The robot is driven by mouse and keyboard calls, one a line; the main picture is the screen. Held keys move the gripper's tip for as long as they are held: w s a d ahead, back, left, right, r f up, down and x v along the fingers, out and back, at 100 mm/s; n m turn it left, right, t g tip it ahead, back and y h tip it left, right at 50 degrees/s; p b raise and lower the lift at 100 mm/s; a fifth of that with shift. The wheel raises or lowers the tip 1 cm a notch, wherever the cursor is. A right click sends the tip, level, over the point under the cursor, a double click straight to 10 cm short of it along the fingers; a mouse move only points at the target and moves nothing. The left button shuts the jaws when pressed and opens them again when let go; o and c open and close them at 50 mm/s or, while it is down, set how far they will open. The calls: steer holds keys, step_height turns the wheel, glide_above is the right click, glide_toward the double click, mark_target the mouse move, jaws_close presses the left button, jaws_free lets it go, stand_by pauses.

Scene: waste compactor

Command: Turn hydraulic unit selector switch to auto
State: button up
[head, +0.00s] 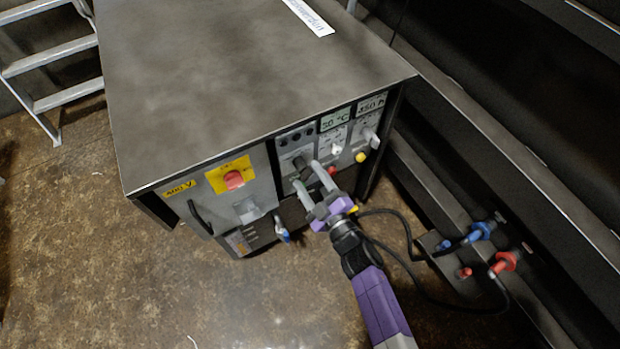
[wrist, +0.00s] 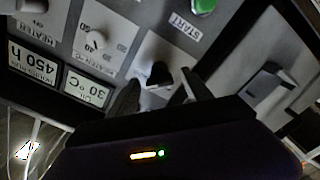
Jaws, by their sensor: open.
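The hydraulic unit is a large dark box (head: 250,80) with a control panel on its front. A black selector knob (head: 299,163) sits on the panel's light plate. In the wrist view, which is turned over, the knob (wrist: 160,73) shows just ahead of my fingers. My gripper (head: 307,176) is open, with one finger on each side of the knob's area. The wrist view shows the gripper (wrist: 158,92) with its fingers apart. I cannot tell whether they touch the knob. The knob's setting and labels are too small or hidden to read.
A red switch on a yellow plate (head: 233,178) is left of the gripper. A white dial (wrist: 95,40), displays (wrist: 88,87) and a green START button (wrist: 203,6) are close by. Blue (head: 482,230) and red (head: 505,262) hose couplings lie right. A ladder (head: 50,68) stands left.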

steer(key=shift+s, duration=0.1)
steer(key=p+v, duration=0.2)
steer(key=v, duration=0.5)
steer(key=shift+s+d, duration=0.25)
